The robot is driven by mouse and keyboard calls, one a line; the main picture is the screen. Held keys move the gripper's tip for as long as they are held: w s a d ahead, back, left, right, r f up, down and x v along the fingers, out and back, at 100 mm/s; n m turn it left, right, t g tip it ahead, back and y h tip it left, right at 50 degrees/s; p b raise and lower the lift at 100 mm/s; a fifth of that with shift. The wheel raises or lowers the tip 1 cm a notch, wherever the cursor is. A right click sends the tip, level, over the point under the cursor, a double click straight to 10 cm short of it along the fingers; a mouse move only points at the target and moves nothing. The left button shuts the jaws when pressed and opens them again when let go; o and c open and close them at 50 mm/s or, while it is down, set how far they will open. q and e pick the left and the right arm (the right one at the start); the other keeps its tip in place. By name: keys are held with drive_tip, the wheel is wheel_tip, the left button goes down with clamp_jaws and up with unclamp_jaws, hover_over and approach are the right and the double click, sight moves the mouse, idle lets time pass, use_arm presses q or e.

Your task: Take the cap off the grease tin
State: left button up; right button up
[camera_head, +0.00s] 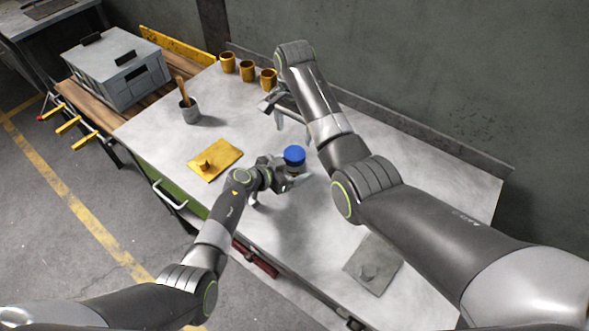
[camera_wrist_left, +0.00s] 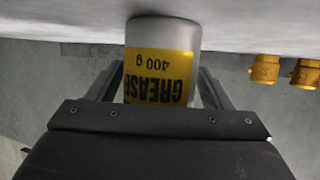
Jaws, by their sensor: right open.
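The grease tin (camera_wrist_left: 165,75) stands upright on the table, white with a yellow label; it looks upside down in the left wrist view. Its blue cap (camera_head: 294,154) is on top in the head view and hidden behind my gripper's body in the wrist view. My left gripper (camera_head: 293,173) has one finger on each side of the tin's body, below the cap, and appears closed against it. My right gripper (camera_head: 283,112) is open and empty, above the table beyond the tin and clear of the cap.
A yellow plate with a knob (camera_head: 215,160) lies left of the tin. A grey cup with a brush (camera_head: 189,110) and yellow cups (camera_head: 247,71) stand farther back. A grey plate (camera_head: 374,264) lies near the front right. A grey toolbox (camera_head: 117,69) sits at the left. The wall borders the back edge.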

sight(295, 153)
use_arm(q)
drive_tip(key=c, duration=1.4)
clamp_jaws()
use_arm(e)
drive_tip(key=shift+m, duration=0.3)
drive_tip(key=m, duration=0.3)
drive_tip(key=shift+f+m, duration=0.1)
drive_tip(key=shift+m, duration=0.3)
drive_tip(key=shift+f, duration=3.9)
drive_tip(key=c, duration=1)
drive_tip(key=n, duration=1)
